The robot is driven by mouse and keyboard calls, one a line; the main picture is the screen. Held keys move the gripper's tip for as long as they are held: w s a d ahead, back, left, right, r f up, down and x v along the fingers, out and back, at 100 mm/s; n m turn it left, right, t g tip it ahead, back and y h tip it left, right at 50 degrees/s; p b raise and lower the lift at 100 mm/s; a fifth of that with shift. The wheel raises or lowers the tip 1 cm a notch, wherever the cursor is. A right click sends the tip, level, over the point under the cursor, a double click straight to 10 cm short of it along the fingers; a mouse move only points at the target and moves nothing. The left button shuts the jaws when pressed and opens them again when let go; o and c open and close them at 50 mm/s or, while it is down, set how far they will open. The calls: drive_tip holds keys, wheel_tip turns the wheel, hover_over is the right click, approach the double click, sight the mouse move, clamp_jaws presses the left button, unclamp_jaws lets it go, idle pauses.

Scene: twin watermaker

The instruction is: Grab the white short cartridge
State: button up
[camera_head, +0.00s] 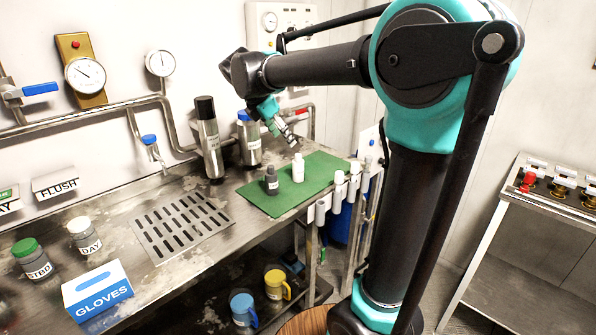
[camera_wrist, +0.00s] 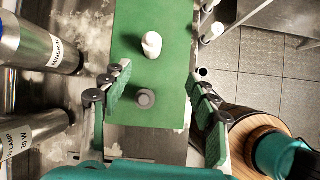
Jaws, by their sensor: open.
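The white short cartridge (camera_head: 298,168) stands upright on the green mat (camera_head: 322,172). In the wrist view the white cartridge (camera_wrist: 151,44) lies ahead of my fingertips, on the mat (camera_wrist: 178,20). A dark grey cartridge (camera_head: 271,181) with a pale label stands close to its left on the same mat. In the wrist view this dark cartridge (camera_wrist: 145,98) appears between my fingers, nearer the palm. My gripper (camera_head: 290,138) hangs above the mat, behind and above the cartridges, empty. Its two green-padded fingers (camera_wrist: 160,80) are spread apart in the wrist view.
Two steel bottles (camera_head: 208,140) (camera_head: 249,140) stand at the bench's back, left of the mat. Several white cylinders (camera_head: 338,188) line the bench's right edge. A slotted drain (camera_head: 183,226), a glove box (camera_head: 97,290) and two labelled jars (camera_head: 83,237) (camera_head: 31,260) are further left.

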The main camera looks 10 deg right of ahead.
drive_tip(key=r, duration=0.1)
drive_tip(key=n, duration=0.1)
approach(296, 157)
drive_tip(key=x, duration=0.7)
drive_tip(key=shift+s+d, duration=0.1)
drive_tip(key=shift+x, duration=2.7)
drive_tip(key=c, duration=1.3)
clamp_jaws()
